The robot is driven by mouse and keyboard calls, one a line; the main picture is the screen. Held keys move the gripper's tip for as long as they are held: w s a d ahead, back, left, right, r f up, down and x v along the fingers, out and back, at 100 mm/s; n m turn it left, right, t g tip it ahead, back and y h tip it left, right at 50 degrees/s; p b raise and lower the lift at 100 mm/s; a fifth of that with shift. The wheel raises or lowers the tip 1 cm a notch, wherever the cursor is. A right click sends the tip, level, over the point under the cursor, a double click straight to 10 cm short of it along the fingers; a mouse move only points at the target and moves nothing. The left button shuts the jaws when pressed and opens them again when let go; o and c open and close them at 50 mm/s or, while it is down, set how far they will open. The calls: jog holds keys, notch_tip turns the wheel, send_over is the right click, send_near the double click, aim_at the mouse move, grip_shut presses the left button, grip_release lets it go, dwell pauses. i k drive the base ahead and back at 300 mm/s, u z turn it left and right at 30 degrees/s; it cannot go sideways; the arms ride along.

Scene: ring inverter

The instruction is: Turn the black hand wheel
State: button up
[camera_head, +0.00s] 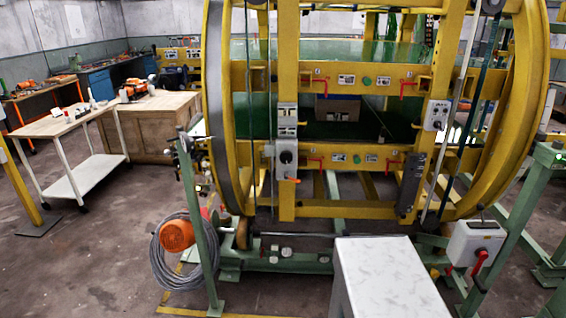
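A small round black knob (286,157) sits on a grey box on the front left upright of the yellow ring machine (288,60). A white box on the right upright also carries a small dark round control (437,125). Both are too small to tell whether either is the black hand wheel, and no larger black wheel stands out clearly. My gripper is not in view, so its position relative to these controls does not show.
A pale flat-topped block (385,275) stands in the foreground before the machine. A white trolley (83,177) and wooden cabinet (150,125) stand at the left. The left foreground floor is clear.

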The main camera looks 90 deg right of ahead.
aim_at(285, 157)
jog(key=u, duration=0.25)
jog(key=k, duration=0.5)
jog(key=z, duration=1)
jog(key=i, duration=0.5)
jog(key=z, duration=0.1)
